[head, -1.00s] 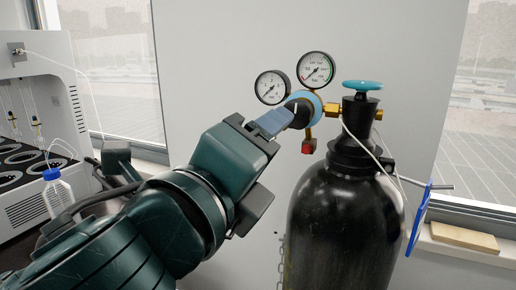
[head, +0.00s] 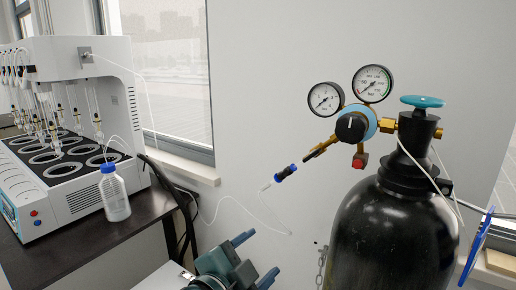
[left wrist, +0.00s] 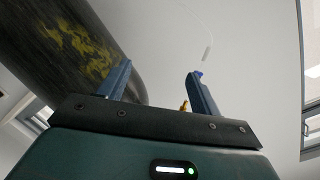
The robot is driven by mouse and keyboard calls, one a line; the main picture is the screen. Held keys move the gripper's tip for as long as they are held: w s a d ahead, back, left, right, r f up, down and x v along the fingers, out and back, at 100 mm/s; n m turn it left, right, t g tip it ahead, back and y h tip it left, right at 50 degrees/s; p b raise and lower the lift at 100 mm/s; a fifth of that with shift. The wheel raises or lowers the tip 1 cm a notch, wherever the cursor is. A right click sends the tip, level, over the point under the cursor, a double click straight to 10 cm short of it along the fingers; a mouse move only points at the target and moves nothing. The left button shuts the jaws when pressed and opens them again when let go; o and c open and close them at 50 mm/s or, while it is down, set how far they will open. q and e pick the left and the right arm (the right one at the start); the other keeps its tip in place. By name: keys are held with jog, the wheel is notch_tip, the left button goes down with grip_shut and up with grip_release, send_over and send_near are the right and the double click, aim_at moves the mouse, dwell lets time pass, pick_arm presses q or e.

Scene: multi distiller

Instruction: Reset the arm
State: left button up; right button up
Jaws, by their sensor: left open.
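My left gripper (head: 256,258) is at the bottom edge of the head view, low and to the left of the black gas cylinder (head: 392,235). Its two blue fingers are spread apart with nothing between them, and they also show spread in the left wrist view (left wrist: 160,88). The regulator with its black knob (head: 351,127) sits on the cylinder, above and to the right of the gripper and apart from it. Most of my left arm is out of the head view. My right gripper is in neither view.
A blue-and-black tube connector (head: 286,172) with a thin white tube is near the wall, left of the regulator. A dark bench (head: 98,240) on the left bears the distiller (head: 118,75) and a blue-capped bottle (head: 115,194). The wall between bench and cylinder is mostly clear.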

pick_arm(q)
jog(key=s+a+f+n+g+y, duration=0.1)
jog(key=s+a+f+n, duration=0.2)
jog(key=f, duration=0.5)
jog(key=s+a+f+n+y, duration=0.2)
jog(key=a+f+n, duration=0.2)
jog(key=f, duration=0.4)
jog(key=s+a+f+n+g+y, duration=0.2)
jog(key=s+a+f+n, duration=0.3)
jog(key=s+f, duration=0.6)
jog(key=shift+s+a+f+p, duration=0.25)
jog(key=shift+a+f+p, duration=0.15)
jog(key=shift+a+f, duration=0.55)
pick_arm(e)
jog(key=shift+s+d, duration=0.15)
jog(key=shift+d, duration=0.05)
pick_arm(q)
jog(key=shift+a+r, duration=0.1)
jog(key=shift+r, duration=0.1)
jog(key=shift+c, duration=0.3)
